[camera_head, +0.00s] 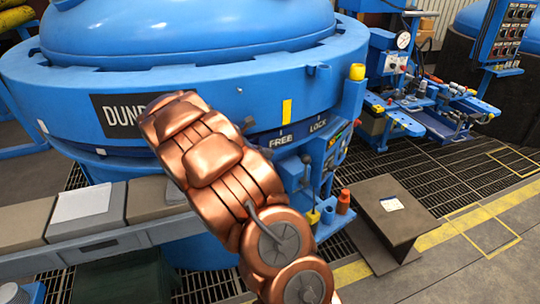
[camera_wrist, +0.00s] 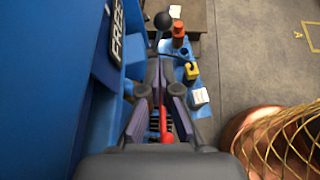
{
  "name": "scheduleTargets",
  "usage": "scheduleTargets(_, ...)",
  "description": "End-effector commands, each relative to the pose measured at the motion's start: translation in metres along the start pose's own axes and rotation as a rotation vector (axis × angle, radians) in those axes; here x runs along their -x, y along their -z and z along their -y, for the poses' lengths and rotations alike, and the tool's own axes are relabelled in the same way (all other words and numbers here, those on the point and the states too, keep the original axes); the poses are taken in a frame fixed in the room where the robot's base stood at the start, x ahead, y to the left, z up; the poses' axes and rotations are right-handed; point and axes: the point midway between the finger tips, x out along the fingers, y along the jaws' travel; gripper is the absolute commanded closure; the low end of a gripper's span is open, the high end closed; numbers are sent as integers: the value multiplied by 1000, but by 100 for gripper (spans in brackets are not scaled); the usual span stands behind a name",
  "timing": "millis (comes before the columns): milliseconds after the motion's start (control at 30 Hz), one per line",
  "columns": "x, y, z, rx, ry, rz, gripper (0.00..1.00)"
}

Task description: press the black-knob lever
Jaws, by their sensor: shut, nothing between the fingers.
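A round black knob (camera_wrist: 163,20) shows in the wrist view at the top, just beyond and in line with my fingertips. A red part (camera_wrist: 163,122) shows between the finger links, farther below.
A yellow-topped control (camera_wrist: 191,70) and an orange-red bottle-shaped item (camera_wrist: 179,32) stand right of the knob. The blue furnace body (camera_head: 190,70) is close on the left, with FREE and LOCK labels.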

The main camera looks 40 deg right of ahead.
Motion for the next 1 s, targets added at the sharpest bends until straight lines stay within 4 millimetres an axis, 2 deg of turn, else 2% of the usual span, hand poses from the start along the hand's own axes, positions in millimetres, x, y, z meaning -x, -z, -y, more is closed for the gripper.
scheduleTargets(333, 1, -1, 2, -6, 2, -3, 100)
scheduleTargets(467, 7, -5, 11, -46, 14, -20, 100)
scheduleTargets(567, 15, -9, 29, -112, 39, -50, 100)
scheduleTargets(767, 42, -15, 86, -312, 121, -150, 100)
scheduleTargets(1000, 77, -7, 158, -537, 242, -286, 100)
